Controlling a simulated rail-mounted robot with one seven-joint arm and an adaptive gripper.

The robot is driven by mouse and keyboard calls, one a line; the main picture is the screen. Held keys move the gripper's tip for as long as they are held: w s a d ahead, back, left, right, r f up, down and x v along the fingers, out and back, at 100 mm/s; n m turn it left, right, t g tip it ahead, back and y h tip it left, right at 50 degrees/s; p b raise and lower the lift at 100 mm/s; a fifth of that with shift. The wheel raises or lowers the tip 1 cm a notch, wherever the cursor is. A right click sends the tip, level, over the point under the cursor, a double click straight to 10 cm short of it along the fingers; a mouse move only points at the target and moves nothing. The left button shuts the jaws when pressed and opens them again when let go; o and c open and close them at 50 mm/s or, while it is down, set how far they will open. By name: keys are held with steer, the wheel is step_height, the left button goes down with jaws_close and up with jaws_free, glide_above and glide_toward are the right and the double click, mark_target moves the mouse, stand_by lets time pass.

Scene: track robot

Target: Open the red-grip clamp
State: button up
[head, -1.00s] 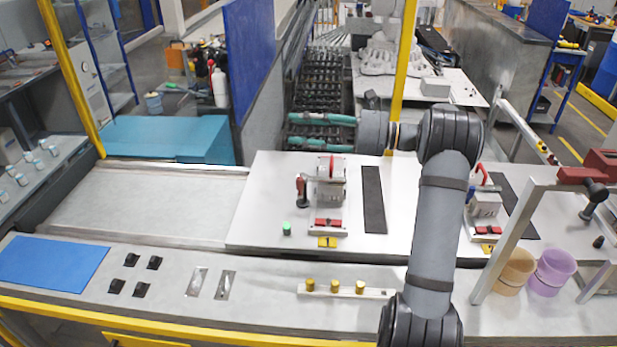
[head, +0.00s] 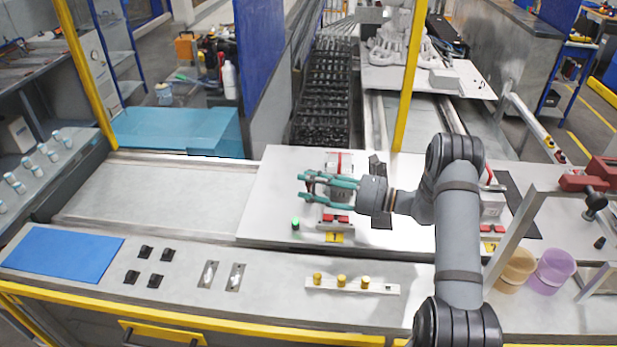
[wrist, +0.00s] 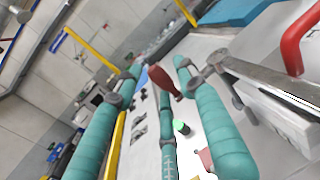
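The clamp's grey body (head: 341,193) stands on the white plate at station 1, partly hidden by my gripper in the head view. Its dark red grip (wrist: 165,82) shows in the wrist view in the gap between my fingers, upright and tilted. My gripper (head: 303,187) has teal fingers spread apart and reaches left across the clamp. The fingers (wrist: 157,68) also show open in the wrist view, with no clear contact on the grip. A red curved handle (wrist: 297,40) is at the upper right of the wrist view.
A green button (head: 295,224) stands left of the clamp's red base blocks (head: 336,218). A yellow label (head: 334,238) lies in front. A second clamp station (head: 493,207) is to the right, behind my arm. A strip with yellow knobs (head: 352,286) lies on the front bench.

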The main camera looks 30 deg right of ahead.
steer(key=shift+w+a, duration=0.25)
steer(key=shift+a, duration=0.05)
steer(key=shift+c, duration=0.3)
jaws_close()
stand_by(0.5)
